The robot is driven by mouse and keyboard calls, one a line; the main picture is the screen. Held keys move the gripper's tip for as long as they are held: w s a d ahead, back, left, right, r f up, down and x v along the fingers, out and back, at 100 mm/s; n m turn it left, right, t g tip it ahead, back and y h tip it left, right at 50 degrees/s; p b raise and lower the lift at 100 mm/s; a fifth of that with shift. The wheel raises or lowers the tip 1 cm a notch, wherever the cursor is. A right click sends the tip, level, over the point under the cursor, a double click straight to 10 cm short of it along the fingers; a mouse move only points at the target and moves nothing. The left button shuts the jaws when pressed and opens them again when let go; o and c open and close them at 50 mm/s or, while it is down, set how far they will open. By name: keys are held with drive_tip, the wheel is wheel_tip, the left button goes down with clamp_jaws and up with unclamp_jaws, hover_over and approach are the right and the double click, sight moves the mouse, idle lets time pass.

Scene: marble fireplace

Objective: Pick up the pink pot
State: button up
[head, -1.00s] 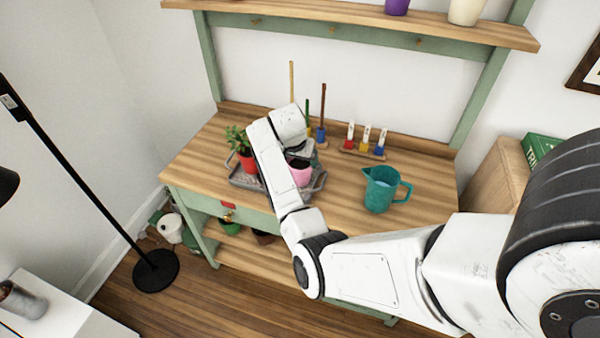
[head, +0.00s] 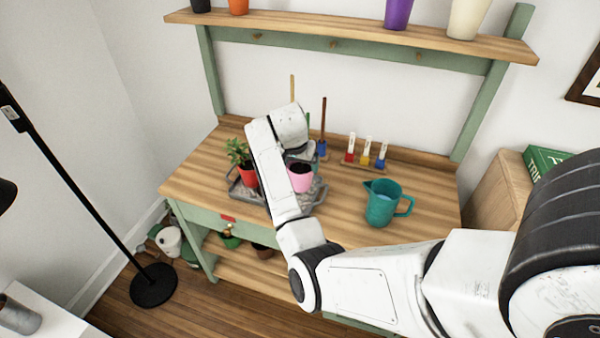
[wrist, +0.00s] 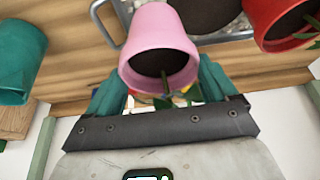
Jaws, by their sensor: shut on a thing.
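The pink pot (head: 301,180), with dark soil in it, shows just right of my wrist in the head view, over the grey metal tray (head: 316,198). In the wrist view the pink pot (wrist: 160,50) is between the teal fingers of my gripper (wrist: 165,90), which are shut on it. It looks slightly raised off the tray. In the head view my gripper's fingers are mostly hidden behind my wrist.
A red pot (head: 247,177) with a green plant stands in the tray's left part, close to my wrist. A teal jug (head: 382,203) stands to the right. Behind are upright tools (head: 323,130) and small coloured bottles (head: 366,152). The bench's right front is clear.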

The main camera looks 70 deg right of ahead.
drive_tip(key=s+a+r, duration=0.8)
drive_tip(key=s+r, duration=0.1)
drive_tip(key=s, duration=0.2)
drive_tip(key=n+t+y+p, duration=0.2)
drive_tip(key=n+t+y, duration=0.25)
drive_tip(key=n, duration=1.35)
approach(302, 170)
drive_tip(key=a, duration=0.2)
drive_tip(key=shift+y, duration=0.25)
drive_tip(key=w+f, duration=0.1)
drive_tip(key=f, duration=0.1)
drive_tip(key=w+d+f, duration=0.2)
drive_tip(key=w+f, duration=0.1)
drive_tip(key=shift+f+p, duration=0.35)
drive_tip(key=shift+d+f+p, duration=0.1)
drive_tip(key=shift+f+p, duration=0.3)
drive_tip(key=shift+f, duration=1.25)
